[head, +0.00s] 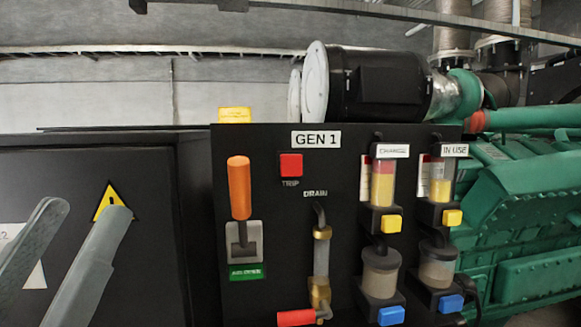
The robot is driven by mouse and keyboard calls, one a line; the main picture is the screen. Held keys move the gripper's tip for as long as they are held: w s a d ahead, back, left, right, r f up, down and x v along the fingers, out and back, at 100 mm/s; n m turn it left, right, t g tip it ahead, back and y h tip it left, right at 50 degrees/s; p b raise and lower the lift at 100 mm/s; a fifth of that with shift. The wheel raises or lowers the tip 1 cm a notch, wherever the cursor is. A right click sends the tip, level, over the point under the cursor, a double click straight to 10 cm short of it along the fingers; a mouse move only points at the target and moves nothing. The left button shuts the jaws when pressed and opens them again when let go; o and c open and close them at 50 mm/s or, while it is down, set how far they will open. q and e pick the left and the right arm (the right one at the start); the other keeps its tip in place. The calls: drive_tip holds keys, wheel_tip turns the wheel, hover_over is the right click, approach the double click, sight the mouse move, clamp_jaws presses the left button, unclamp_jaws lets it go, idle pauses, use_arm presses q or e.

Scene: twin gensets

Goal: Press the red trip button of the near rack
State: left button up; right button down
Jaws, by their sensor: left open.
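The red trip button (291,165) is a square red block on the black GEN 1 rack panel (350,235), with the word TRIP under it. It sits below the GEN 1 label (316,139) and right of the orange lever handle (239,188). My left gripper (80,210) shows at the lower left with two grey fingers apart, empty, in front of a black cabinet. In the picture it is left of and lower than the button, and apart from the panel. My right gripper is not in view.
A drain pipe with a red handle (296,318) stands below the button. Filter bowls with yellow knobs (391,223) and blue knobs (391,316) are on the panel's right. A yellow block (235,115) tops the panel. A green engine (530,200) is behind, right.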

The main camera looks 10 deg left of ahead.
use_arm(q)
clamp_jaws()
idle(0.3)
idle(1.5)
